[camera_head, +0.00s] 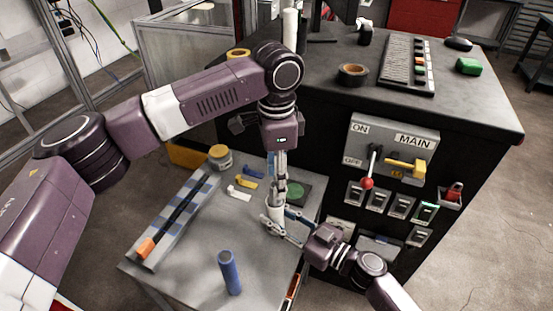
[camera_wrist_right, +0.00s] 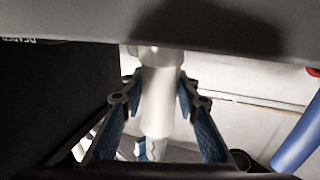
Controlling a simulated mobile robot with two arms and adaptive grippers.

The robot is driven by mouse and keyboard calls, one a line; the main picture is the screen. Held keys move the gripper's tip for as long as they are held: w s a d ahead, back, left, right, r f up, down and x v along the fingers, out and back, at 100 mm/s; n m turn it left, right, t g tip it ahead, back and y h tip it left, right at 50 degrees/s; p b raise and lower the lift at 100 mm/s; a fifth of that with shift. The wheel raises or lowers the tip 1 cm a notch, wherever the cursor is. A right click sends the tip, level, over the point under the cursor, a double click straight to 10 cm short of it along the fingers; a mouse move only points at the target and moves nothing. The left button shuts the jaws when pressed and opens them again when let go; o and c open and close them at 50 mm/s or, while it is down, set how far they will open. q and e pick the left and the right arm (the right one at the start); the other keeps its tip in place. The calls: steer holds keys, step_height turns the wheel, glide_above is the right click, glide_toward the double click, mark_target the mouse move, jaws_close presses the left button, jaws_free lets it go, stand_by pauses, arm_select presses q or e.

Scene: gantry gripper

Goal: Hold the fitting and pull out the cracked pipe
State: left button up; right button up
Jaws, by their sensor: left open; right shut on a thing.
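The white fitting (camera_head: 274,211) stands upright on the grey table. My right gripper (camera_head: 287,224) is shut around it from the right side. In the right wrist view, the blue finger pads flank the white fitting (camera_wrist_right: 158,98), and a narrower greyish pipe (camera_wrist_right: 155,149) shows at its end, partly hidden. My left gripper (camera_head: 281,178) points down above the fitting, fingers open. It largely hides the pipe in the head view, and I cannot tell whether the fingers touch it.
A blue cylinder (camera_head: 230,272) stands at the table's front. A long grey tray (camera_head: 160,232) lies left, with a jar (camera_head: 220,157) behind it. The black cabinet's switch panel (camera_head: 393,153) is close behind my right arm. The table is clear between tray and blue cylinder.

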arm_select(q)
steer(key=shift+f, duration=1.5)
jaws_close()
steer(key=shift+r, duration=1.6)
arm_select(e)
steer(key=shift+f, duration=0.1)
arm_select(q)
steer(key=shift+r, duration=0.15)
steer(key=shift+r, duration=1.35)
steer(key=shift+r, duration=0.15)
steer(key=shift+r, duration=1.35)
